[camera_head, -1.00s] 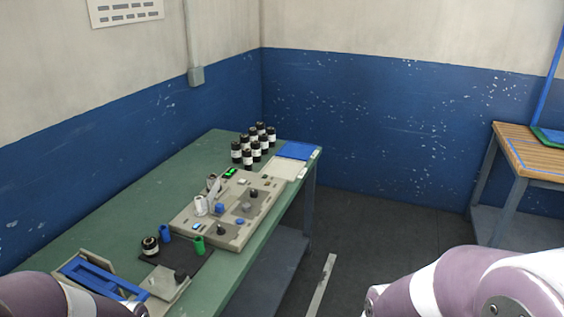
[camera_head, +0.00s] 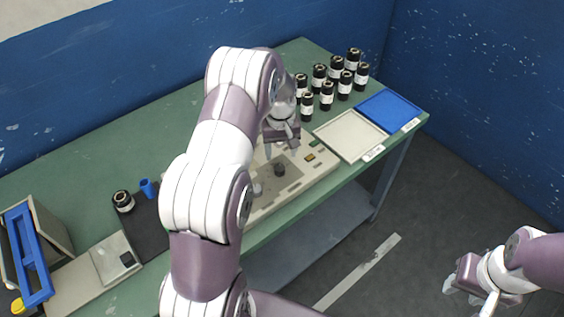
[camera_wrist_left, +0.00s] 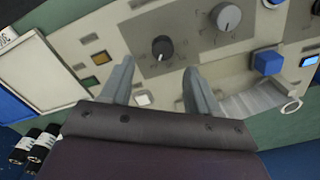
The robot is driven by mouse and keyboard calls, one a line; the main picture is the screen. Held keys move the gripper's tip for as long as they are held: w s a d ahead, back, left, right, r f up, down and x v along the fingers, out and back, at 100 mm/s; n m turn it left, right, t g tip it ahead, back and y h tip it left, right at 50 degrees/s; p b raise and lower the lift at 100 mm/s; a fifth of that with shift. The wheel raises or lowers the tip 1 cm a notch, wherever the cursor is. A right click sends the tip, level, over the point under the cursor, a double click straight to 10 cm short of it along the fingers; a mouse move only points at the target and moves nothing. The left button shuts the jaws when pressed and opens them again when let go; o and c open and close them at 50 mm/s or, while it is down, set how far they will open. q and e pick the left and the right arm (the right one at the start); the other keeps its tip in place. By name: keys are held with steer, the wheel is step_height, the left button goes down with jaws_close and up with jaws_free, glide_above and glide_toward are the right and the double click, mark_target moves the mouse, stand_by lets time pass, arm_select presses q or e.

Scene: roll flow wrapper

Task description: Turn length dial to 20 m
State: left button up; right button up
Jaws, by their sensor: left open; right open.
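The machine's beige control panel (camera_head: 312,178) lies on the green table, partly hidden by my left arm. A black dial (camera_head: 280,170) sits on its grey plate; it also shows in the left wrist view (camera_wrist_left: 162,47), with scale marks around it. A larger grey dial (camera_wrist_left: 225,16) sits farther right in that view. The labels are too small to read, so I cannot tell which is the length dial. My left gripper (camera_head: 282,147) is open above the panel; in the wrist view its fingertips (camera_wrist_left: 158,76) are apart, with the black dial just beyond them, ungripped. My right gripper (camera_head: 457,282) is open, away over the floor.
Several black bottles (camera_head: 327,95) stand behind the panel. A cream tray (camera_head: 350,135) and a blue tray (camera_head: 388,110) lie to its right. In the wrist view, a blue button (camera_wrist_left: 267,62) and a metal chute (camera_wrist_left: 252,102) are near the right finger.

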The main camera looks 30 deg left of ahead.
mark_target(280, 167)
arm_select(q)
steer(key=f, duration=0.6)
steer(key=shift+s+a+p, duration=0.1)
steer(key=shift+s+p, duration=0.1)
steer(key=shift+p, duration=0.1)
steer(key=shift+w+f, duration=0.1)
steer(key=shift+f, duration=0.2)
steer(key=shift+c, duration=0.6)
steer(key=c, duration=0.9)
